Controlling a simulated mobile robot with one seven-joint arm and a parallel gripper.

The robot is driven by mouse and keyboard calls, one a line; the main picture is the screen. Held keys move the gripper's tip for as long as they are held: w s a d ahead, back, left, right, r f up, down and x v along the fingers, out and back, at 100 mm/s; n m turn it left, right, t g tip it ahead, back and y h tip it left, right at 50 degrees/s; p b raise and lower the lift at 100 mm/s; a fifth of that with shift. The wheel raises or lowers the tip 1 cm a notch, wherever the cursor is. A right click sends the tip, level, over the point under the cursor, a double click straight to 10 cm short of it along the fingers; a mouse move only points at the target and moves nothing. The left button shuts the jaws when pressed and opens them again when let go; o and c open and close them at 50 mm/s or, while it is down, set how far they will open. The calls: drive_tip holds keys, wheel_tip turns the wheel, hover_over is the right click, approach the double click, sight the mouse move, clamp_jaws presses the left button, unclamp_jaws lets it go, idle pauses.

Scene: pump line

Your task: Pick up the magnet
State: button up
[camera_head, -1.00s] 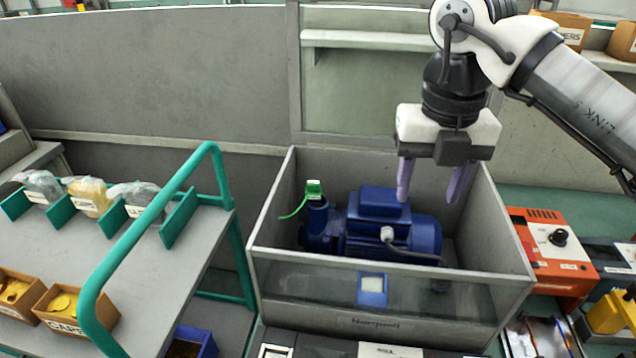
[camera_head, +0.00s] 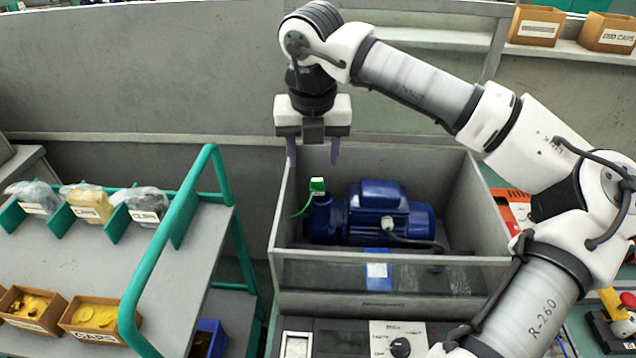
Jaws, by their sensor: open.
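I cannot make out a magnet in the head view. My gripper (camera_head: 313,160) points down with its two purple fingers apart and nothing between them. It is over the back left part of a grey open-topped box (camera_head: 450,190). In the box is a blue pump with its motor (camera_head: 385,215). A small green piece (camera_head: 317,186) with a green strand sits on top of the pump's left end. It shows just below my fingers, and I cannot tell the height between them.
A grey cart with a green rail (camera_head: 165,250) stands on the left, holding bagged parts (camera_head: 88,204) and boxes of yellow caps (camera_head: 95,316). A panel with a black knob (camera_head: 401,347) is in front of the box. Cardboard boxes (camera_head: 535,26) stand on the back shelf.

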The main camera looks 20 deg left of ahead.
sight(317, 179)
drive_tip(key=f, duration=0.3)
drive_tip(key=shift+w+a, duration=0.1)
drive_tip(key=shift+w, duration=0.15)
drive_tip(key=shift+w+f+p, duration=0.25)
drive_tip(key=shift+f+p, duration=0.25)
drive_tip(key=shift+p, duration=0.25)
drive_tip(key=shift+w+f+p, duration=0.2)
drive_tip(key=shift+f+p, duration=0.05)
drive_tip(key=shift+f, duration=0.45)
drive_tip(key=shift+w+f+p, duration=0.2)
drive_tip(key=shift+f+p, duration=0.05)
drive_tip(key=shift+f, duration=0.45)
drive_tip(key=shift+w+f+p, duration=0.2)
drive_tip(key=shift+f+p, duration=0.05)
drive_tip(key=shift+f, duration=0.45)
drive_tip(key=shift+c, duration=0.4)
drive_tip(key=c, duration=1)
